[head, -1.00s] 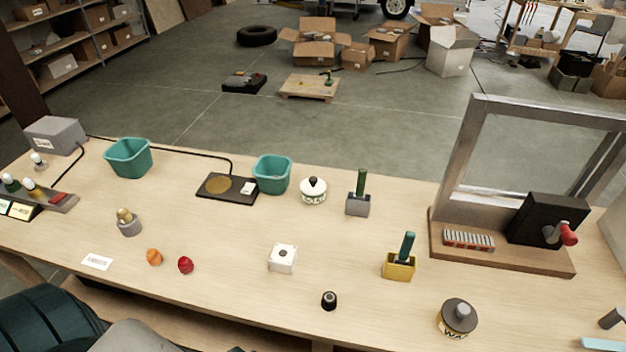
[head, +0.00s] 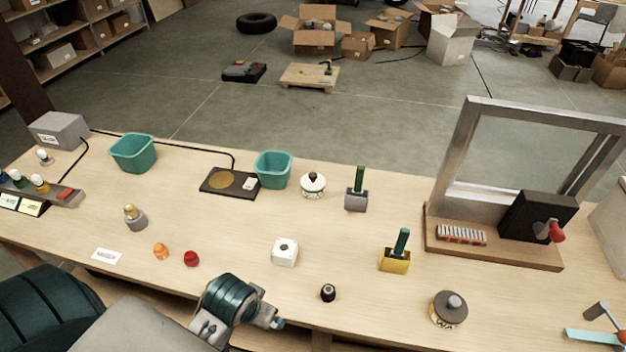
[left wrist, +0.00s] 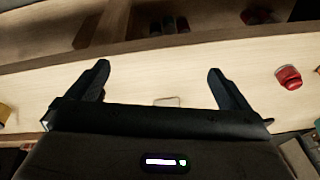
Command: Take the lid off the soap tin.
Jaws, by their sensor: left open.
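Two round lidded tins stand on the workbench in the head view. One is a small white tin with a lid and black knob (head: 313,186), at the back middle near a teal bin. The other is a larger tin with a grey-brown lid and knob (head: 449,308), at the front right. Their labels are too small to read surely, so I cannot tell which is the soap tin. Both lids are on. My left gripper (left wrist: 158,78) is open and empty in the left wrist view, above the bench's front area. My right gripper is not in view.
Near the left arm are a red knob (head: 191,259), an orange knob (head: 161,252), a white box (head: 285,252) and a small black knob (head: 328,293). Two brush holders, grey (head: 356,202) and yellow (head: 395,262), stand right of middle. A metal frame (head: 455,160) rises at right.

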